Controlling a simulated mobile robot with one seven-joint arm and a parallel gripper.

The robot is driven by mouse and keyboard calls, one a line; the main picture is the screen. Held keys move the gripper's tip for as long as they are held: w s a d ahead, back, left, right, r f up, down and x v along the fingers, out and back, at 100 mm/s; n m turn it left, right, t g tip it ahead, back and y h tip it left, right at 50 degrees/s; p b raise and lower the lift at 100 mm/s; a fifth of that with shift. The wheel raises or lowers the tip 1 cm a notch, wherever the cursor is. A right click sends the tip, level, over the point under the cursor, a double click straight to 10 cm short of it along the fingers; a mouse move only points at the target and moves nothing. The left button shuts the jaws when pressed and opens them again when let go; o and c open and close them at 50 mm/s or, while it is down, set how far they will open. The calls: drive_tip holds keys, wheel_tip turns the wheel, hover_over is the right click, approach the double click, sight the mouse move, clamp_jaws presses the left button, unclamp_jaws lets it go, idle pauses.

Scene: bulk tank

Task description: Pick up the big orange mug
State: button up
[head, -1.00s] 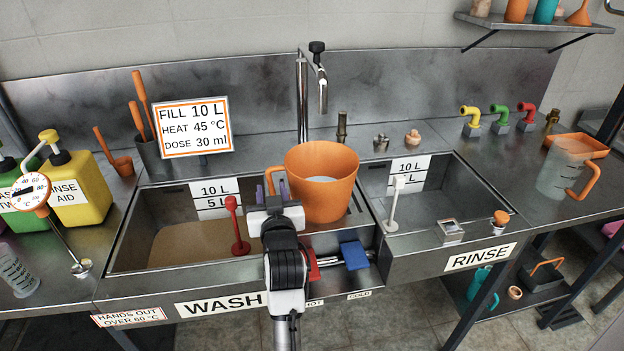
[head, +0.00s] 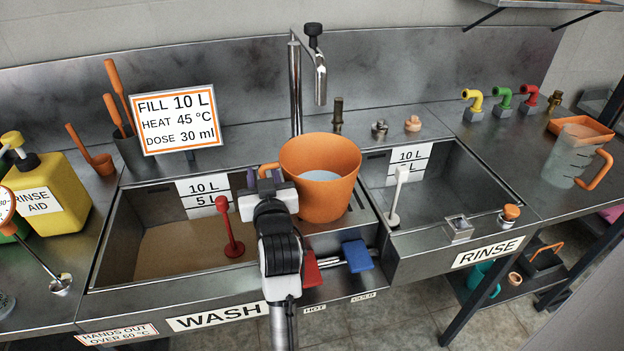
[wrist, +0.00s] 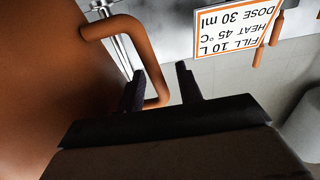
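The big orange mug (head: 318,195) stands upright by the divider between the two basins, with something pale grey-blue inside. Its handle (head: 268,171) faces left, toward my gripper. In the wrist view the mug's wall (wrist: 50,80) fills the left side and the handle (wrist: 150,62) loops out from it. My gripper (head: 264,178) is at the mug's left side, at handle height. In the wrist view my gripper (wrist: 160,86) has its two dark fingers apart. The handle's outer bar shows between them, with a gap to the right finger. I cannot tell whether the left finger touches it.
The wash basin (head: 165,255) is on the left with a red lever (head: 231,228). The rinse basin (head: 440,190) is on the right with a white lever (head: 398,195). A tap (head: 320,75) rises behind the mug. Red (head: 311,270) and blue (head: 357,256) pedals sit below it at the front.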

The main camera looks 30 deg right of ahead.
drive_tip(key=shift+s, duration=0.15)
clamp_jaws()
idle(1.1)
drive_tip(key=shift+r, duration=0.1)
